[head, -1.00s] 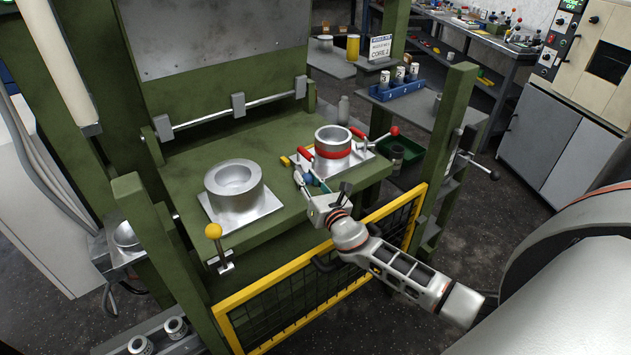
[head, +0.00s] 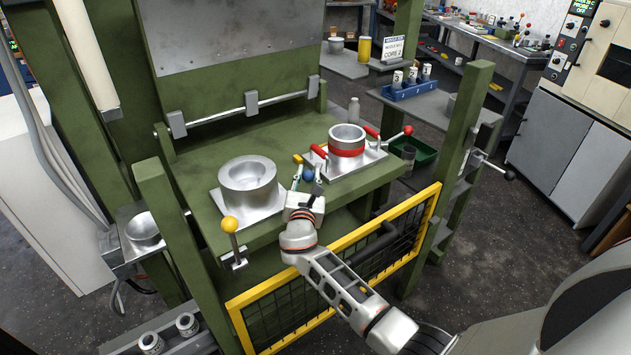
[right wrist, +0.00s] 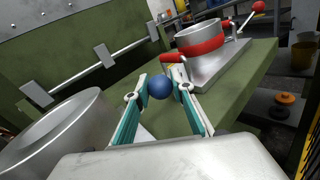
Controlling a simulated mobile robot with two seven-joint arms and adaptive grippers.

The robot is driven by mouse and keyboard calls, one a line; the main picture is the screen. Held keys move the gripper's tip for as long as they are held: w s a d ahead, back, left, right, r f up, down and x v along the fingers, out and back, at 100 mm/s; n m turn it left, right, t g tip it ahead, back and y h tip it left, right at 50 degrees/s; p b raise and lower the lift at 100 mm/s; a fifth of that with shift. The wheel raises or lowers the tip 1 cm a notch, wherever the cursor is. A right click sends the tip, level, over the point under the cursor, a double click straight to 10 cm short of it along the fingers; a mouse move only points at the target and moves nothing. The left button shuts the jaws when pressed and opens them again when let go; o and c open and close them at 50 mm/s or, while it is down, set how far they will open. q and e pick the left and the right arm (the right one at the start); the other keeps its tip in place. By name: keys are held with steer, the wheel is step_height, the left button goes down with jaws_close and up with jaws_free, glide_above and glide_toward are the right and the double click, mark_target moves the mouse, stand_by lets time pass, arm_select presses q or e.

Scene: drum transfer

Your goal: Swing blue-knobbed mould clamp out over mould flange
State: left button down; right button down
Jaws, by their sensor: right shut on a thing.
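The blue knob (head: 308,175) of the mould clamp stands over the green press table, between the two moulds. In the right wrist view the blue knob (right wrist: 160,88) sits between the fingertips of my right gripper (right wrist: 159,87), which is shut on it. In the head view my right gripper (head: 303,178) reaches over the table's front edge. The red-banded mould (head: 347,141) stands on its square plate to the right, with red handles. The plain silver mould (head: 248,183) is close on the left. The clamp's arm below the knob is mostly hidden. My left gripper is not seen.
A yellow-knobbed lever (head: 230,225) stands at the table's front left. A yellow-framed mesh guard (head: 330,275) runs below the front edge. Green posts (head: 180,255) flank the table. A blue tray with several cans (head: 408,88) is behind at right.

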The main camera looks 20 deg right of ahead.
steer(key=shift+w+a+f+m+g+h+b, duration=0.1)
steer(key=shift+w+a+m+g+h+b, duration=0.15)
steer(key=shift+m+h+b, duration=0.2)
steer(key=shift+w+a+f+m+g+h+b, duration=0.1)
steer(key=shift+a+m+g+h+b, duration=0.1)
steer(key=shift+m+g+h+b, duration=0.3)
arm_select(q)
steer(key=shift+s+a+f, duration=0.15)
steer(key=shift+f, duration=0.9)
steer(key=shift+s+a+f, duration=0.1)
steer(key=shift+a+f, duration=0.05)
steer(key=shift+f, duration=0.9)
arm_select(e)
steer(key=shift+w+a+r+h, duration=0.15)
steer(key=shift+r+h, duration=0.05)
steer(key=shift+h, duration=0.35)
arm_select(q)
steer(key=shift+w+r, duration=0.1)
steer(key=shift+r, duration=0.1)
arm_select(e)
steer(key=c, duration=1.7)
jaws_free()
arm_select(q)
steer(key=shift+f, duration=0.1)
arm_select(e)
step_height(320, 180, up, 10)
steer(key=shift+r, duration=0.1)
